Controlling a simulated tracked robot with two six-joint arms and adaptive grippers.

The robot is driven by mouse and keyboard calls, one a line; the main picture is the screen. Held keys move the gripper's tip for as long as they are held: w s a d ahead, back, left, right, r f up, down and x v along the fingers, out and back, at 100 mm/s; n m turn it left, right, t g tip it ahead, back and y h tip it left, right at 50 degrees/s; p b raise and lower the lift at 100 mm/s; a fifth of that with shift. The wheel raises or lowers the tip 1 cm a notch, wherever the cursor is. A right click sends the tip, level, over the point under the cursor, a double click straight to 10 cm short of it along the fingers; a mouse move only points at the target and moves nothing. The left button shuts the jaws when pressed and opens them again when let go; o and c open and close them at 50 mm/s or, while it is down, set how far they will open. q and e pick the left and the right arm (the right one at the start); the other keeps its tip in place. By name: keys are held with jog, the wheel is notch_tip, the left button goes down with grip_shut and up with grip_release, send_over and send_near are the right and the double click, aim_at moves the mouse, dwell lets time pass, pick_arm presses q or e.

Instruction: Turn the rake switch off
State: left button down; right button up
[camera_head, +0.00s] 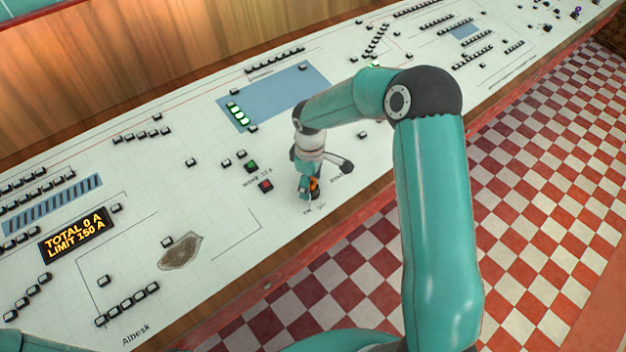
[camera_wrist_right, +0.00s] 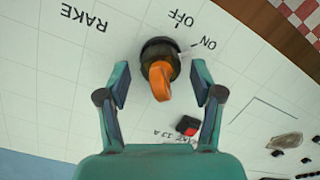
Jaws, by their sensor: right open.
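The rake switch is a dark round base with an orange knob (camera_wrist_right: 161,82), with the printed words RAKE, OFF and ON around it in the right wrist view. Which word the knob points at is hard to tell. My right gripper (camera_wrist_right: 161,76) is open, with one finger on each side of the knob and a gap to both. In the head view, the gripper (camera_head: 306,182) is low over the panel and hides most of the switch; a bit of the orange knob (camera_head: 314,184) shows. My left gripper is not in view.
The switch is on a long white control panel (camera_head: 225,215) near its front edge. A red button (camera_head: 265,186) and a green button (camera_head: 251,166) are just left of it. A display (camera_head: 75,236) reads TOTAL 0 A, LIMIT 150 A. A checkered floor (camera_head: 545,160) lies beyond the edge.

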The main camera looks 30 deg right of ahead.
jog(key=shift+f, duration=0.35)
